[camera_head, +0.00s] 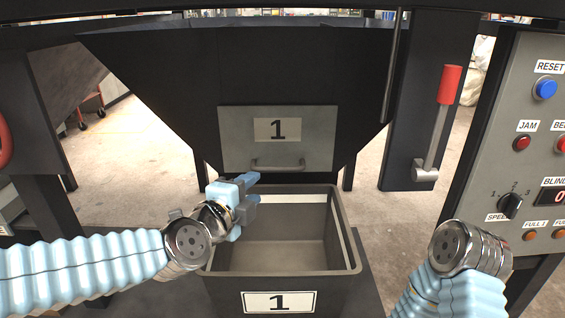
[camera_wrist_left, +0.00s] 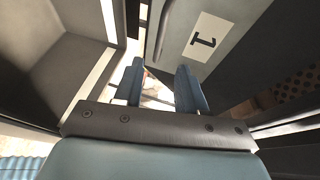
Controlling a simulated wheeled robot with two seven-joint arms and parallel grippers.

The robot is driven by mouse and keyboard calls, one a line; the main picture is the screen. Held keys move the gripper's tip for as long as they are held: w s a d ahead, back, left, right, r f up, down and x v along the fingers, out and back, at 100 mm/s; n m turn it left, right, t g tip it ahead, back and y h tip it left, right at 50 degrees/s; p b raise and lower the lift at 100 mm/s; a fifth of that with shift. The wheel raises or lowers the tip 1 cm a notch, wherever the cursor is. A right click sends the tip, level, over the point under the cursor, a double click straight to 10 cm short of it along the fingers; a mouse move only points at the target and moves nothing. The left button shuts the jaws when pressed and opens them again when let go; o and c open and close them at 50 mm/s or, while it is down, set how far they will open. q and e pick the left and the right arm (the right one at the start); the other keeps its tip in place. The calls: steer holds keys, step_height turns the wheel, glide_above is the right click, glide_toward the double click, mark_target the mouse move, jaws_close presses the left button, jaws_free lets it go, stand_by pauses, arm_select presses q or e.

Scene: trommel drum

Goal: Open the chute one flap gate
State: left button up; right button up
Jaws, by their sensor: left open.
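The chute one flap gate (camera_head: 300,127) is a grey plate marked 1 on the dark hopper, and it hangs closed over the chute mouth. Its bar handle (camera_head: 278,166) runs along the lower edge. My left gripper (camera_head: 252,186) is open and empty, just left of the handle and a little below it, apart from it. In the left wrist view the two blue fingers (camera_wrist_left: 160,88) are spread, with the gate (camera_wrist_left: 188,45) beyond them at upper right. My right arm comes in at lower right, but its gripper is not seen.
A grey open bin (camera_head: 345,245) marked 1 stands below the gate, empty, with its left rim under my left gripper. A red-handled lever (camera_head: 437,120) stands to the right. A control panel (camera_head: 520,140) with buttons is at the right edge.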

mark_target(275, 171)
arm_select(q)
steer(key=b+x, duration=0.3)
steer(key=x, duration=0.9)
steer(key=shift+w+d+f, duration=0.1)
steer(key=shift+w+f, duration=0.1)
steer(key=shift+f, duration=0.05)
steer(key=shift+w+d, duration=0.15)
steer(key=shift+w, duration=0.2)
steer(key=shift+c, duration=0.3)
jaws_close()
